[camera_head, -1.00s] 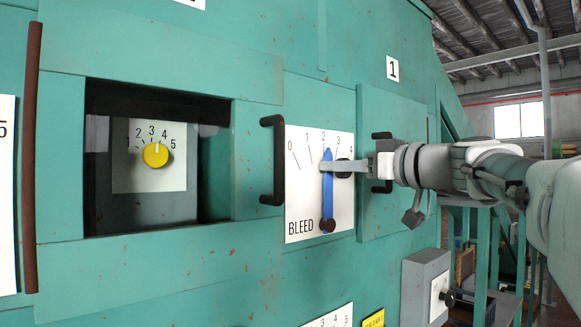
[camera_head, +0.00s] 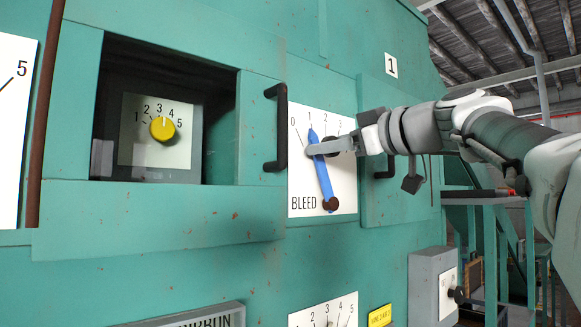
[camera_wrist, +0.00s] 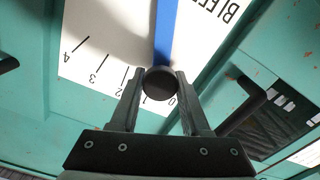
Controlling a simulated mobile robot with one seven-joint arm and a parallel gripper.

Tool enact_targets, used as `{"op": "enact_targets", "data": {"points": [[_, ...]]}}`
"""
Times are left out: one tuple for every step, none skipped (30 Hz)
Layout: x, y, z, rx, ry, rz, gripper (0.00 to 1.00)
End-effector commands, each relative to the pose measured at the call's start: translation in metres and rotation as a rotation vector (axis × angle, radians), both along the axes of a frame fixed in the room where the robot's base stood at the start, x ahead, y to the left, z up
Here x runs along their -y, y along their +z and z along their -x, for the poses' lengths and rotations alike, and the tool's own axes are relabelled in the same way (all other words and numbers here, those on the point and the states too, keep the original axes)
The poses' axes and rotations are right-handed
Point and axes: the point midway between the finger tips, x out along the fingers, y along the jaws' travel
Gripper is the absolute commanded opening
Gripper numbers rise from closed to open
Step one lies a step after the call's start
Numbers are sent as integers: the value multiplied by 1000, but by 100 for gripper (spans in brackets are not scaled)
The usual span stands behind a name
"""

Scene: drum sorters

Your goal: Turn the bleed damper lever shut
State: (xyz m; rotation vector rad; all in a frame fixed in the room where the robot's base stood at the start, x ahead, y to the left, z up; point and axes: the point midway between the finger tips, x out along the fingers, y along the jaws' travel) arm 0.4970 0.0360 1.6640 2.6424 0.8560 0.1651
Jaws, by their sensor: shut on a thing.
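The blue bleed damper lever (camera_head: 325,182) pivots at its dark lower hub on the white BLEED scale plate (camera_head: 302,180). It leans a little left of vertical, with its tip close to the 1 mark. My gripper (camera_head: 318,150) reaches in from the right and is shut on the lever near its upper end. In the wrist view my gripper (camera_wrist: 159,85) has its two fingers on either side of the lever's round black knob (camera_wrist: 160,84). The blue lever (camera_wrist: 166,35) runs away from the knob there, and the scale plate (camera_wrist: 100,50) lies behind it.
A black door handle (camera_head: 276,127) stands just left of the scale plate, beside an open recess with a yellow knob (camera_head: 162,128). Another dark handle (camera_head: 384,165) is close under my wrist. A grey box (camera_head: 424,285) with a black knob juts out below.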

Motion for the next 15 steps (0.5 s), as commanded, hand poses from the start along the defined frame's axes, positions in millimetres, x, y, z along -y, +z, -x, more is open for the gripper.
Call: {"op": "enact_targets", "data": {"points": [[-3, -7, 2, 16, 3, 20, 0], [-4, -7, 3, 24, 2, 33, 0], [-6, -8, 4, 35, 2, 48, 0], [-7, -8, 5, 42, 2, 57, 0], [-8, -8, 5, 49, 3, 67, 0], [-9, -8, 6, 57, 3, 79, 0], [-10, -9, 7, 62, 3, 88, 0], [-10, -9, 7, 67, 3, 95, 0], [-11, -9, 8, 73, 3, 103, 0], [-12, -9, 8, 77, 3, 107, 0], [-12, -9, 9, 81, 3, 113, 0], [-13, -9, 9, 84, 4, 118, 0], [-13, -9, 9, 86, 4, 122, 0], [-13, -9, 9, 88, 3, 125, 0], [-13, -9, 9, 90, 3, 128, 0]]}}
